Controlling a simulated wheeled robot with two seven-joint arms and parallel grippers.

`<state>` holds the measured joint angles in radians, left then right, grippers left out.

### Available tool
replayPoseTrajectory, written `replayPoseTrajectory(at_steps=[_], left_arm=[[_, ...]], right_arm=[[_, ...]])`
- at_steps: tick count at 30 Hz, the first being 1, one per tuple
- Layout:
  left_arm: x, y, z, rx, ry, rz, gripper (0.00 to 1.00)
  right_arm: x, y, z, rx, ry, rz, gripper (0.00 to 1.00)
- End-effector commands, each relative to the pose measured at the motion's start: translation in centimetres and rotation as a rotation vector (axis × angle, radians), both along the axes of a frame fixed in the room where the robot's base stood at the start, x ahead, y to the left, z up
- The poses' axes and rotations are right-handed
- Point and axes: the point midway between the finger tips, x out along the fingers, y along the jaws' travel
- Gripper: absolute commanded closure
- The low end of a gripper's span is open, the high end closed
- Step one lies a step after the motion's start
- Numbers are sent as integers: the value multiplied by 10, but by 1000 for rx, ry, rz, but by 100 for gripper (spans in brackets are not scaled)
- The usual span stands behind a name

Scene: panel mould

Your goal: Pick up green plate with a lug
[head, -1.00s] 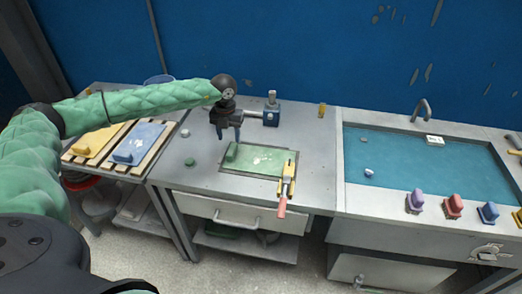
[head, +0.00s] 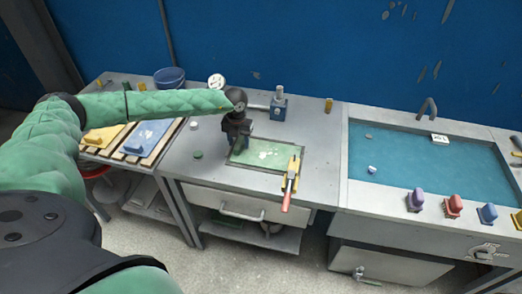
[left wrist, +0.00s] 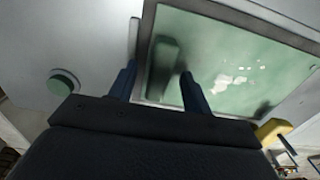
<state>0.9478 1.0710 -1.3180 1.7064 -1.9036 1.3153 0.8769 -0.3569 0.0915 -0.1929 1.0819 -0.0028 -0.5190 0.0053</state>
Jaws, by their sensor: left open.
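The green plate (head: 272,153) lies flat in a framed recess of the grey bench, with pale flecks on its surface. It also shows in the left wrist view (left wrist: 235,60). Its raised green lug (left wrist: 166,68) stands near the plate's left edge; in the head view my gripper hides it. My left gripper (head: 238,146) is over the plate's left end, pointing down. In the left wrist view its two fingers (left wrist: 158,88) are apart, one on each side of the lug in the picture. I cannot tell the height gap. My right gripper is not in view.
A yellow clamp with a red handle (head: 290,183) stands at the plate's right edge. A small green disc (head: 198,155) lies to the left. Yellow (head: 102,138) and blue (head: 150,136) plates lie on a slatted rack. A teal basin (head: 420,165) is at right.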

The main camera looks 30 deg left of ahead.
Motion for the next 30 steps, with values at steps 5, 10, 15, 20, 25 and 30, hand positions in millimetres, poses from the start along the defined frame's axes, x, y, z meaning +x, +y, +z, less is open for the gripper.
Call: replayPoseTrajectory(at_steps=[5,10,15,20,25,30], left_arm=[[-1,-1,-11,0,1,-1,51],[-1,0,-14,-1,1,-1,51],[-1,0,-14,-1,1,-1,61],[0,0,-14,-1,1,-1,92],[0,0,-13,-2,0,-1,100],[0,0,-12,-2,0,-1,100]], right_arm=[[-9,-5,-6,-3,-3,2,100],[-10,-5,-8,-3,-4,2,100],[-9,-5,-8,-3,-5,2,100],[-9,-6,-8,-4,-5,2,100],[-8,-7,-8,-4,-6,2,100],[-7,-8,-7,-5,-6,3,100]])
